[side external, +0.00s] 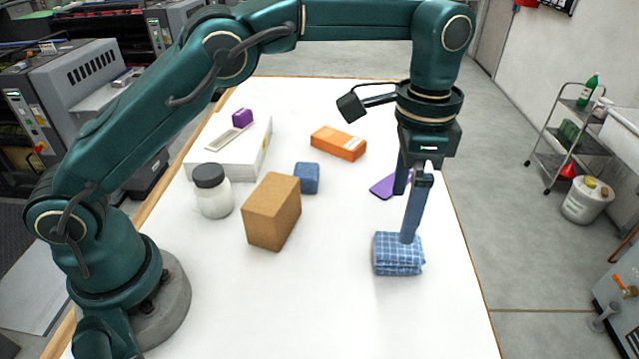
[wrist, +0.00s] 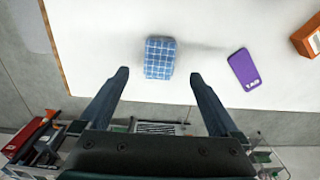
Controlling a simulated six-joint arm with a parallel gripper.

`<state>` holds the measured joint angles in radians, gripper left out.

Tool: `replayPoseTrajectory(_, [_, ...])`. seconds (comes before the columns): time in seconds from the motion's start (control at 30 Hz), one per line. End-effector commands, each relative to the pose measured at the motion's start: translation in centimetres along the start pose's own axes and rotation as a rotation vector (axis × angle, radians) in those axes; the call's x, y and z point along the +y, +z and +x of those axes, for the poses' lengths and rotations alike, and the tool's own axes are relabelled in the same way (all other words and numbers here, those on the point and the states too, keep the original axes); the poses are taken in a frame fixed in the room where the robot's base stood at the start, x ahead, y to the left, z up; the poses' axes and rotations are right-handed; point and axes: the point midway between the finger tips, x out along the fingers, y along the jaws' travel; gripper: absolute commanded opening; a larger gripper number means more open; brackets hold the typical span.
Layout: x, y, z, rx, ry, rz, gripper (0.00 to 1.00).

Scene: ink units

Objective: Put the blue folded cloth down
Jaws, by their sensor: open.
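The blue folded cloth (side external: 398,254) is a checked, layered bundle lying on the white table towards its right edge. In the wrist view the cloth (wrist: 159,58) shows between and just beyond my two fingertips, with a gap to each. My gripper (side external: 408,215) points down at the cloth with one finger in front of part of it in the side view. In the wrist view my gripper (wrist: 158,74) has its fingers spread wide and nothing between them is gripped.
A purple phone-like slab (side external: 384,186) lies behind the cloth. An orange box (side external: 338,143), a blue block (side external: 307,178), a brown box (side external: 271,212), a lidded jar (side external: 213,195) and a white box (side external: 215,160) with a purple cube (side external: 242,118) stand further left. The front table is clear.

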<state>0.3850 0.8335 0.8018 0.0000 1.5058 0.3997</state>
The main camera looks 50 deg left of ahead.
Motion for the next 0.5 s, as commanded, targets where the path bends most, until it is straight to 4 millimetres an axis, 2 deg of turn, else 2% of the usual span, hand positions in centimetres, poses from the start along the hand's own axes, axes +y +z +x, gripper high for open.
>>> replayPoseTrajectory(0.1, [-0.1,-0.1,-1.1,0.002,-0.001,0.0,0.98])
replayPoseTrajectory(0.37, [0.0,0.0,-2.4,0.001,0.0,-0.002,0.98])
replayPoseTrajectory(0.5, [-0.5,0.7,-3.6,0.021,-0.009,-0.036,0.98])
